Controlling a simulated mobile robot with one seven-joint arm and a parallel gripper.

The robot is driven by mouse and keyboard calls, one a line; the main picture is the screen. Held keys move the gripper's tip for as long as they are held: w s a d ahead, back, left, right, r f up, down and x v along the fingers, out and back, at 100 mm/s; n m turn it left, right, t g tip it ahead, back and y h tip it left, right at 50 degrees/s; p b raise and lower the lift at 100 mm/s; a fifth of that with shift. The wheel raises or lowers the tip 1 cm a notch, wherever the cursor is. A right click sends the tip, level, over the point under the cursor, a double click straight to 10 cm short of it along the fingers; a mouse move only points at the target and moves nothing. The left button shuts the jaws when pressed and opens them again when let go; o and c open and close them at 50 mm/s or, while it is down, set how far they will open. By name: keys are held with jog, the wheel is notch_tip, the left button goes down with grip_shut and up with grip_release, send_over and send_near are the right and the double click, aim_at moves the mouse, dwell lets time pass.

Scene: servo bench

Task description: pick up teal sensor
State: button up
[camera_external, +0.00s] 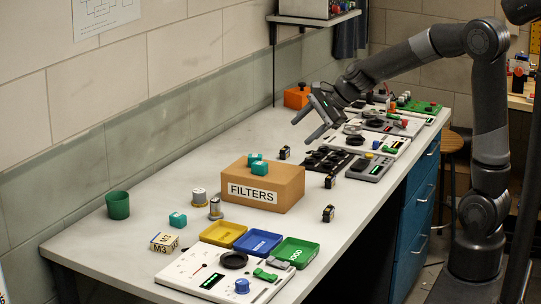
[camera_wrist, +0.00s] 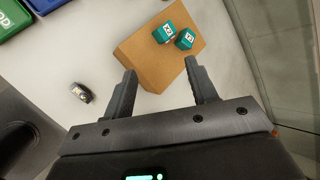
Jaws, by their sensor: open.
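Two small teal blocks lie on top of the cardboard box marked FILTERS (camera_external: 262,191): one teal sensor (camera_external: 254,157) at its back and another teal sensor (camera_external: 257,168) just in front. In the wrist view the two teal blocks, one marked X6 (camera_wrist: 163,32) and one marked T3 (camera_wrist: 185,39), sit close together on the box (camera_wrist: 150,60). A third teal block (camera_external: 177,220) lies on the table near the green cup. My gripper (camera_external: 303,131) is open and empty, above and to the right of the box. In the wrist view its fingers (camera_wrist: 160,70) are apart, with the box beyond them.
A green cup (camera_external: 118,205), metal cylinders (camera_external: 200,197) and an M3 block (camera_external: 164,243) stand at the left. Yellow (camera_external: 223,233), blue (camera_external: 258,243) and green (camera_external: 296,251) trays lie in front of the box. Small dark parts and device panels (camera_external: 370,167) fill the right side.

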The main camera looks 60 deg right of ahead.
jog(key=w+d+f+m+h, duration=0.1)
jog(key=w+d+f+m, duration=0.3)
jog(key=d+f+m, duration=0.1)
jog(key=w+d+f+m+h, duration=0.1)
jog(key=w+d+f+m, duration=0.4)
jog(key=d+f, duration=0.1)
jog(key=w+d+f+m+h, duration=0.1)
jog(key=w+d+f+m, duration=0.4)
jog(key=shift+w+d+f+t, duration=0.25)
jog(key=shift+d+f+t, duration=0.05)
jog(key=shift+d+f, duration=0.05)
jog(key=shift+a+x, duration=0.15)
jog(key=shift+x, duration=1.45)
jog(key=shift+a+x, duration=0.1)
jog(key=shift+x, duration=1.5)
jog(key=shift+w+r, duration=0.15)
jog(key=shift+c, duration=0.5)
jog(key=c, duration=0.9)
jog(key=shift+r, duration=0.1)
jog(key=shift+c, duration=0.2)
